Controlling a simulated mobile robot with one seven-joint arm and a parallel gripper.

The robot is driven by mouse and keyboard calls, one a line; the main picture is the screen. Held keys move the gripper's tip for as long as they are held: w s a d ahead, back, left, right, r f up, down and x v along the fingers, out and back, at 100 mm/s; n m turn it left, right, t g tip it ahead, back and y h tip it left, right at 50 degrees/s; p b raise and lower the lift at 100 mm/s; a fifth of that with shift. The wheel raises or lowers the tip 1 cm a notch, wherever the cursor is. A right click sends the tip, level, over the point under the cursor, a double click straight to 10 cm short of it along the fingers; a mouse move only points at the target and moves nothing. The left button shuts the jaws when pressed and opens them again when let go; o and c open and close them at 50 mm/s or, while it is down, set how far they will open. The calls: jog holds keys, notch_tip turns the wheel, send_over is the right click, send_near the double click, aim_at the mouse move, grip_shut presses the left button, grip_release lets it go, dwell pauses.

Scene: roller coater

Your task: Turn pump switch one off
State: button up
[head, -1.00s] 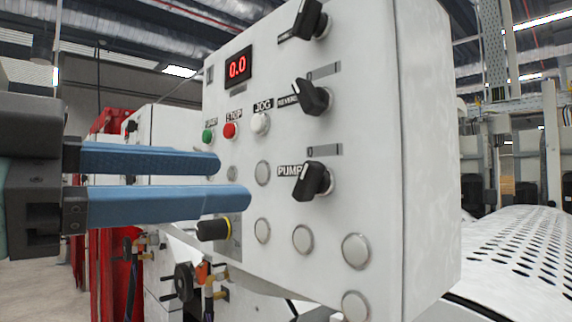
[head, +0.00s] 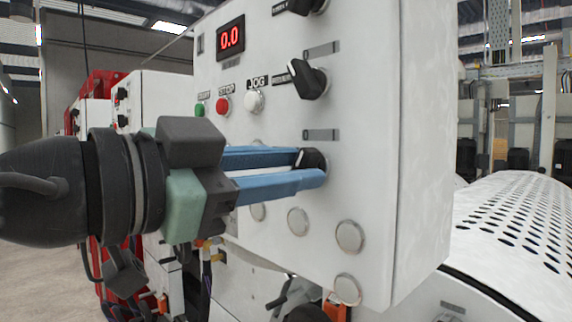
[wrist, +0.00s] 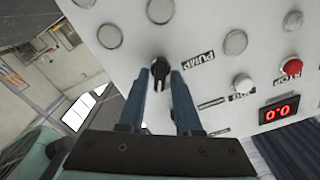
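The pump switch is a black rotary knob with a white pointer mark on the white control panel (head: 375,200). It shows in the head view (head: 312,158), partly hidden by my gripper, and in the wrist view (wrist: 160,68) beside the upside-down PUMP label (wrist: 197,61). My gripper (head: 312,168) reaches in from the left with its two blue fingers at the knob. In the wrist view my gripper (wrist: 161,76) is open, with one finger on each side of the knob and narrow gaps visible between. Contact cannot be made out.
Two more black knobs sit above, the reverse knob (head: 309,79) and a top knob (head: 307,5). Green start (head: 200,110), red stop (head: 223,106) and white jog (head: 254,101) buttons lie left. A red display (head: 230,38) reads 0.0. Round blank caps (head: 349,236) sit below.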

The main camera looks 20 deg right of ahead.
grip_shut()
jog(key=n+p, duration=0.1)
jog(key=n, duration=0.5)
jog(key=shift+r+n, duration=0.1)
jog(key=shift+n, duration=0.2)
jog(key=n+p, duration=0.1)
jog(key=n, duration=0.4)
jog(key=shift+w, duration=0.1)
jog(key=shift+a+n, duration=0.1)
jog(key=shift+n, duration=0.2)
dwell(0.4)
jog(key=shift+o, duration=1.7)
grip_release()
